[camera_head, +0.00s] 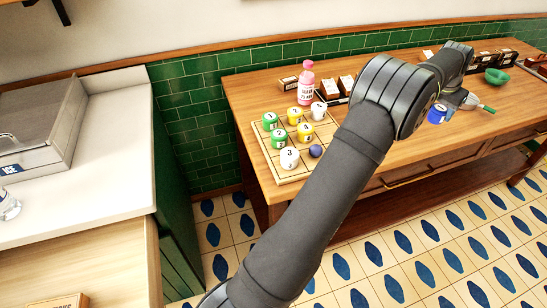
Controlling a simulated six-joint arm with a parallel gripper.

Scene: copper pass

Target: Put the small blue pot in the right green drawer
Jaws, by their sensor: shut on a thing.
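A small blue pot (437,115) with a pale label is at the end of my arm, over the right part of the wooden table. My gripper (446,107) is shut on the blue pot; the fingers are small and partly hidden by the arm. I cannot tell whether the pot is clear of the tabletop. Drawer fronts (410,175) with a dark handle run under the table's front edge. I cannot make out which is the right green drawer.
A board (266,166) holds several numbered pots and a purple ball (315,151). Behind stand a pink bottle (306,83) and small dark boxes (345,85). A green bowl (496,76) and a green-handled tool (484,107) lie near my gripper. A white counter (110,150) is left.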

